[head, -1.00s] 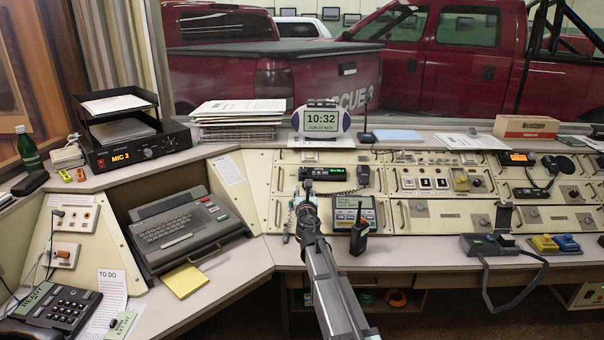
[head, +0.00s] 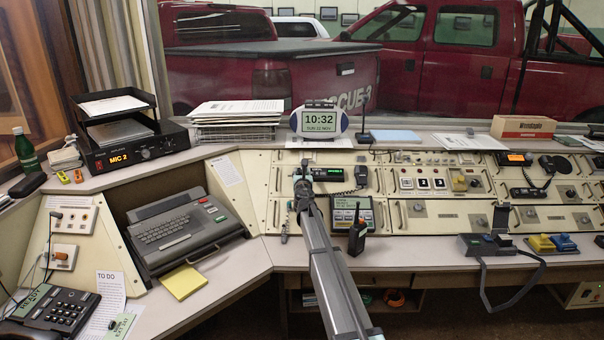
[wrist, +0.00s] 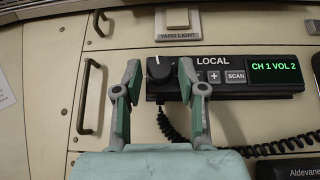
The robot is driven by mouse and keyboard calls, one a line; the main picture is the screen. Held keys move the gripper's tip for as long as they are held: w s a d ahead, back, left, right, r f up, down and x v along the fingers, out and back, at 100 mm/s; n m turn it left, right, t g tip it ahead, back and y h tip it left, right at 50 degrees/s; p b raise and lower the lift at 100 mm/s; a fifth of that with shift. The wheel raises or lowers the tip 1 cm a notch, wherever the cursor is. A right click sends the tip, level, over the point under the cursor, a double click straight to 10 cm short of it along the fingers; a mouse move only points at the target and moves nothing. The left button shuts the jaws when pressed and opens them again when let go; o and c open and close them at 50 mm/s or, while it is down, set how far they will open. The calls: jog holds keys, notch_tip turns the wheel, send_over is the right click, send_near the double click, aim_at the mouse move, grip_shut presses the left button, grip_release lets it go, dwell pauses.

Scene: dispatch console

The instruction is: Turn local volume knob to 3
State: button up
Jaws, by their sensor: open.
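The local radio (wrist: 225,77) is a black unit labelled LOCAL on the cream panel, with a green display (wrist: 274,68) reading CH 1 VOL 2. Its black round volume knob (wrist: 160,69) is at the left end, with a pale pointer mark near its top. My gripper (wrist: 160,72) is open, with one fingertip on each side of the knob; I cannot tell whether they touch it. In the head view my gripper (head: 303,177) covers the radio's left end, hiding the knob, while the display (head: 328,172) stays visible.
A yard light switch (wrist: 178,24) is just above the radio. A metal handle (wrist: 89,97) stands left of my gripper. A coiled black cord (wrist: 175,128) hangs below the radio. A handheld radio (head: 357,236) stands right of my arm on the desk.

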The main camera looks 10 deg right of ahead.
jog(key=shift+w, duration=0.3)
grip_shut()
